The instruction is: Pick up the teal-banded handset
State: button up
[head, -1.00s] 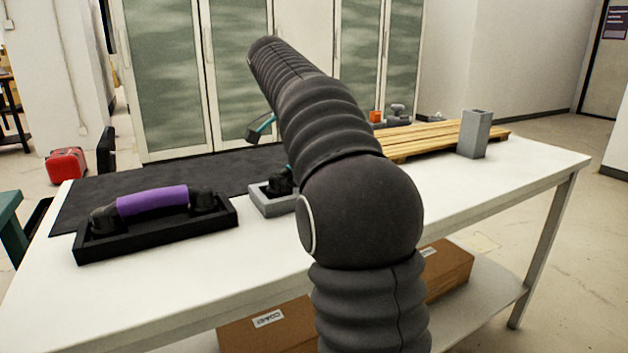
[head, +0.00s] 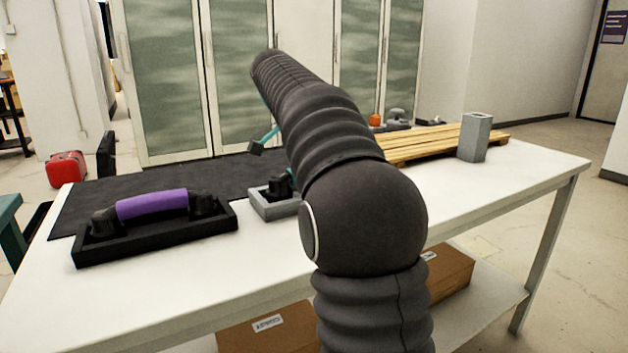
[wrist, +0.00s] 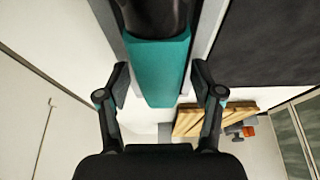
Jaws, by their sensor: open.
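The teal-banded handset (wrist: 160,72) shows large in the wrist view, its teal grip running down the middle and a black end at the top. My gripper (wrist: 161,88) is open, with one finger on each side of the teal band and a gap on both sides. In the head view my arm hides most of the handset; a black end (head: 279,187) shows in a small grey cradle (head: 268,208). Part of my gripper (head: 262,143) shows above and behind that cradle. I cannot tell the exact height gap.
A purple-banded handset (head: 152,204) lies in a black cradle (head: 150,242) to the left. A dark mat (head: 150,180) covers the table's back. A wooden slatted board (head: 430,141) and a grey block (head: 475,138) stand right. The white table's front (head: 180,290) is clear.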

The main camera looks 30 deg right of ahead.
grip_shut()
jog(key=shift+r, duration=0.15)
